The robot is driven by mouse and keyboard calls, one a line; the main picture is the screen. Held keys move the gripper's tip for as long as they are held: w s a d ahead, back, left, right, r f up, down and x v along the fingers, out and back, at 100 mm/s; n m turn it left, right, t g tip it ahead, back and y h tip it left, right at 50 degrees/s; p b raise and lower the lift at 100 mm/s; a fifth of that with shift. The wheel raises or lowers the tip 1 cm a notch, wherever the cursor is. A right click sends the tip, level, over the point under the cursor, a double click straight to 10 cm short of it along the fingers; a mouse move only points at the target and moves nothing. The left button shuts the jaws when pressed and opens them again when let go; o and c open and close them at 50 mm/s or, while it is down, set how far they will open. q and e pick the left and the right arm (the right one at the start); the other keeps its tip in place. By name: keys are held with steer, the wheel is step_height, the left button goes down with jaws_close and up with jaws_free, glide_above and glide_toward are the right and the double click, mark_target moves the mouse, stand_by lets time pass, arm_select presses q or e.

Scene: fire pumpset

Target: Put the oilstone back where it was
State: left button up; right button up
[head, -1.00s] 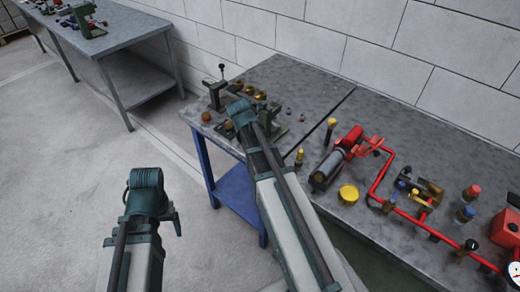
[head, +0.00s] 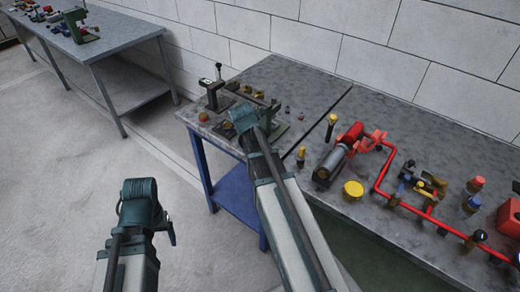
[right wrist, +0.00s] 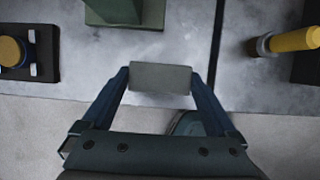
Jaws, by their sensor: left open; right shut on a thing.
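The oilstone, a small grey rectangular block (right wrist: 161,78), is in the right wrist view. My right gripper (right wrist: 160,82) is shut on it, one finger at each end. The block is in front of the grey bench top (right wrist: 185,35) near its front edge; I cannot tell its height or whether it touches. In the head view my right wrist covers the jaws and the oilstone. My left gripper (head: 171,234) is open and empty, low at the left over the floor, away from the bench.
A green block (right wrist: 125,12) stands just beyond the oilstone. A yellow-handled tool (right wrist: 290,40) lies right of a dark seam. Red pipework (head: 380,182), a yellow cap (head: 353,189) and a motor unit (head: 336,160) occupy the right bench. Another bench (head: 120,50) is at back left.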

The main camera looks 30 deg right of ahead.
steer(key=o, duration=0.8)
steer(key=shift+f, duration=0.1)
steer(key=shift+a+r+p, duration=0.15)
steer(key=shift+r+p, duration=0.45)
steer(key=shift+p, duration=0.1)
steer(key=p+v, duration=1)
steer(key=v, duration=0.1)
